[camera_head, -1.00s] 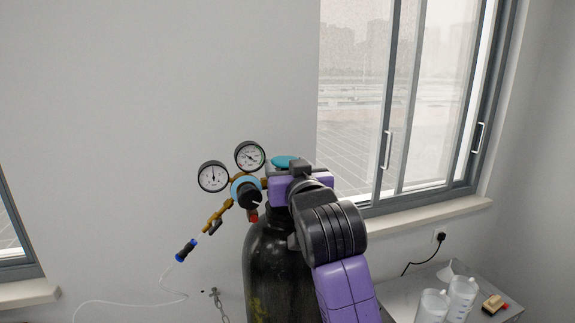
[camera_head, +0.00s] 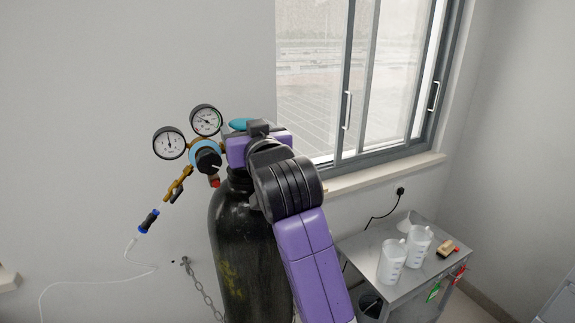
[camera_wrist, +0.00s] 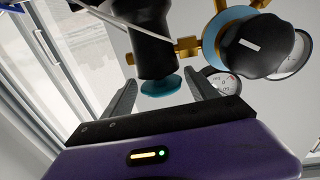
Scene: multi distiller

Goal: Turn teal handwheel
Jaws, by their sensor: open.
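The teal handwheel (camera_head: 240,124) sits on top of the dark gas cylinder (camera_head: 232,235). In the head view it is partly hidden behind my gripper, and my fingertips cannot be seen there. In the wrist view the handwheel (camera_wrist: 160,86) shows as a teal disc below the black valve body (camera_wrist: 150,40). My gripper (camera_wrist: 162,82) is open, with one finger on each side of the handwheel. Gaps show between the fingers and the rim, so I see no grip on it.
Two round gauges (camera_head: 169,142) and a black regulator knob (camera_head: 208,160) are left of my gripper. A clear hose (camera_head: 75,285) runs down the wall.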

